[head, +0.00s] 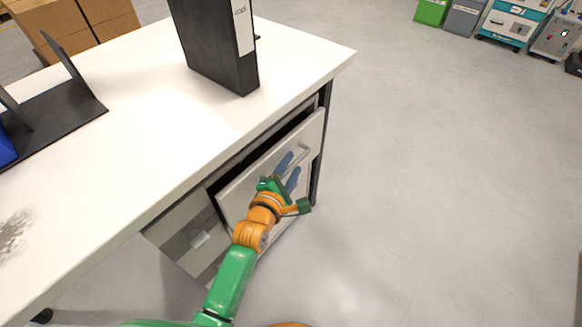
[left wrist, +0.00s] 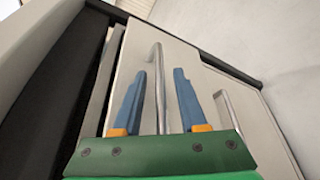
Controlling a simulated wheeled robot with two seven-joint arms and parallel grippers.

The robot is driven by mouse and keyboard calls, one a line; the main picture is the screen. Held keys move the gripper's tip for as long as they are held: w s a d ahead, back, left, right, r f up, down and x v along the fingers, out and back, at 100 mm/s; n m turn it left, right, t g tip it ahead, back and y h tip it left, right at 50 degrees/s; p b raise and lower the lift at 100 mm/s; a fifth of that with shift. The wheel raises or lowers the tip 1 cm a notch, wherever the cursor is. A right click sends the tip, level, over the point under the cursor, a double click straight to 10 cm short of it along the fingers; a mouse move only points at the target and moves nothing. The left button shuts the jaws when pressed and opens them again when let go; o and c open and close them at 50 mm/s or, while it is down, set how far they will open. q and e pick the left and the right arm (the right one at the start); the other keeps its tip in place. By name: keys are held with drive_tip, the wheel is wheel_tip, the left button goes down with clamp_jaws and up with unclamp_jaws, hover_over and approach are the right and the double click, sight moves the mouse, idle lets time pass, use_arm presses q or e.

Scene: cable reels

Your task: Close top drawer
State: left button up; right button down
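The top drawer (head: 240,193) under the white table stands partly pulled out, with a dark gap behind its pale front. It also shows in the left wrist view (left wrist: 185,70). Its metal bar handle (head: 303,152) runs up the middle of the left wrist view (left wrist: 158,85). My left gripper (head: 288,171) is open at the drawer front. In the left wrist view, its blue fingers (left wrist: 158,72) lie on either side of the handle, with space visible on both sides. Whether they touch the drawer front cannot be told. My right gripper is not in view.
A second bar handle (left wrist: 230,115) shows right of the fingers. The white table (head: 150,130) carries a black binder (head: 215,55) and a dark metal stand (head: 60,110). Cardboard boxes (head: 75,25) are at the back left. The grey floor (head: 440,170) to the right is clear.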

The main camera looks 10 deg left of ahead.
use_arm(q)
clamp_jaws()
idle(1.2)
